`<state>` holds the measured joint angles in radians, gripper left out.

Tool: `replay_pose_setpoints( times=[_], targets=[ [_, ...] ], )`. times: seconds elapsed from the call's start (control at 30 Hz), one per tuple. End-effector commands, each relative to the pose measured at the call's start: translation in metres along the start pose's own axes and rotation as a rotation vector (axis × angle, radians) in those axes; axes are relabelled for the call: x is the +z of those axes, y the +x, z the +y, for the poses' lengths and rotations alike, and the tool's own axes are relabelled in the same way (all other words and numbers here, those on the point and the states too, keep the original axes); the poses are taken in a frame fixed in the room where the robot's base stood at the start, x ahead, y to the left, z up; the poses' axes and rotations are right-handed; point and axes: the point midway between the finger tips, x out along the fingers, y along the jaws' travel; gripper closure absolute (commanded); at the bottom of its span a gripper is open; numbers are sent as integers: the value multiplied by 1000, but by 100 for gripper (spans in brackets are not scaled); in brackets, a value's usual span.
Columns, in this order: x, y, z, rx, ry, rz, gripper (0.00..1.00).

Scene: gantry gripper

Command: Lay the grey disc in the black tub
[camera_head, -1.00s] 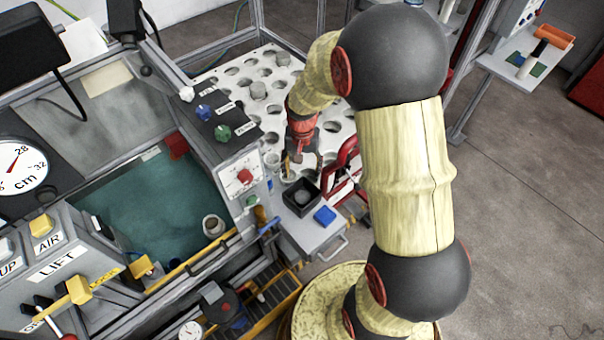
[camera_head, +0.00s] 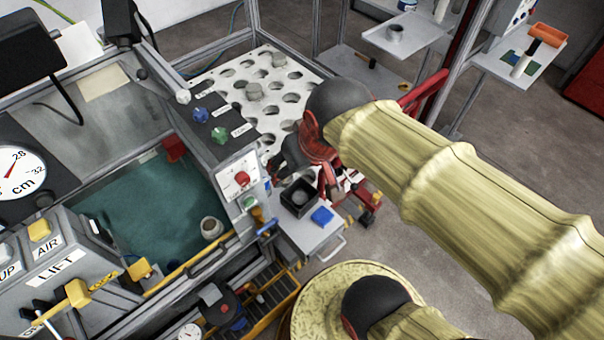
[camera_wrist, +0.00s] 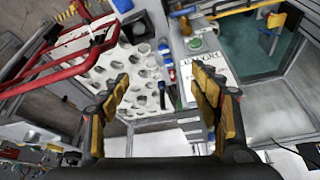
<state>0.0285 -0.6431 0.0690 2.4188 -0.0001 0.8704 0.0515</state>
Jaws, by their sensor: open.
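The black tub (camera_head: 288,207) stands upright on a small grey side shelf in the head view. A round grey shape, which looks like the grey disc (camera_head: 299,198), lies inside the tub, within its walls. My gripper (camera_head: 283,163) is just behind and above the tub, near the edge of the white holed board, and is partly hidden by my wrist. In the wrist view my gripper (camera_wrist: 162,95) has its yellow-padded fingers spread wide apart with nothing between them.
A blue block (camera_head: 322,215) sits beside the tub on the shelf (camera_head: 311,238). A control panel (camera_head: 240,182) and a green-watered tank (camera_head: 150,205) stand left. A red frame (camera_head: 425,95) rises behind my arm.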

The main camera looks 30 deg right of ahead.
Motion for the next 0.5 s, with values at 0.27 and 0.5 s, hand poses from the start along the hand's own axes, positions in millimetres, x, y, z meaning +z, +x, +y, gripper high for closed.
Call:
replay_pose_setpoints(
  times=[0.27,0.5],
  targets=[
    [25,-25,-6,-14,-76,64,37],
    [26,-26,-6,-14,-78,65,37]
  ],
)
